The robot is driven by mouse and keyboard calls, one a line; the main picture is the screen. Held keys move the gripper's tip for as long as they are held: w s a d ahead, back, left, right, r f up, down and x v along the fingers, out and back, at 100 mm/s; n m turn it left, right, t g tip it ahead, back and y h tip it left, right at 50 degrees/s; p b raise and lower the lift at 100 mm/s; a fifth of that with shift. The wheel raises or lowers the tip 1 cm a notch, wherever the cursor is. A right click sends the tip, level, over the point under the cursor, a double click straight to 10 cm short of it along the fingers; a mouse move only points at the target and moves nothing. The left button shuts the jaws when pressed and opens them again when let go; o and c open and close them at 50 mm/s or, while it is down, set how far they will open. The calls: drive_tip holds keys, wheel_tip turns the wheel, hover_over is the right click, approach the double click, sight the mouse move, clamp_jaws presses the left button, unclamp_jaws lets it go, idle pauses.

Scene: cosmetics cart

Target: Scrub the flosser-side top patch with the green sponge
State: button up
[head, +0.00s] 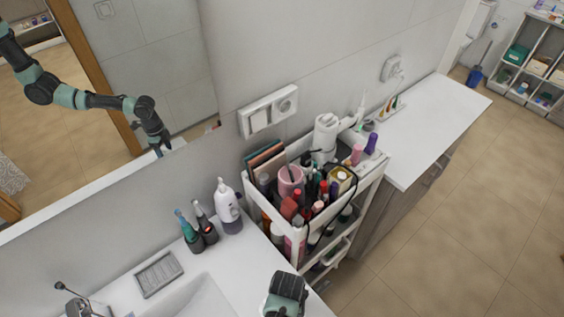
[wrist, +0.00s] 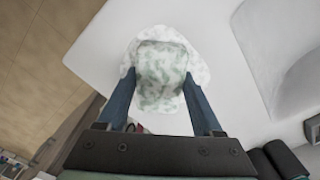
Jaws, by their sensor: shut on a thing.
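My gripper (wrist: 160,80) is shut on a green sponge (wrist: 161,62), which shows mottled green and white between the two blue fingers in the wrist view. A pale, foamy-looking blotch (wrist: 200,68) surrounds the sponge over the white countertop (wrist: 228,98). I cannot tell how firmly the sponge touches the surface. In the head view, the end of my arm is at the bottom edge over the counter (head: 235,285); the sponge is hidden there. A white flosser-like item (head: 362,106) stands near the cart's far end. I cannot make out the named patch for certain.
A white cart (head: 372,178) packed with cosmetics stands beyond the counter. A white bottle (head: 228,208) and two dark-based brushes (head: 190,232) stand by the wall. A grey soap dish (head: 158,273) lies near the sink (head: 200,300).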

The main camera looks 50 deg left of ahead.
drive_tip(key=shift+s+d+p, duration=0.15)
drive_tip(key=shift+d+p, duration=0.2)
drive_tip(key=shift+d, duration=0.6)
drive_tip(key=shift+s+d+p, duration=0.1)
drive_tip(key=shift+d+p, duration=0.2)
drive_tip(key=shift+d, duration=0.65)
wheel_tip(320, 180, up, 3)
drive_tip(key=shift+f+p, duration=0.15)
drive_tip(key=shift+p, duration=1.1)
drive_tip(key=shift+w+a+r, duration=0.1)
drive_tip(key=shift+r, duration=2.1)
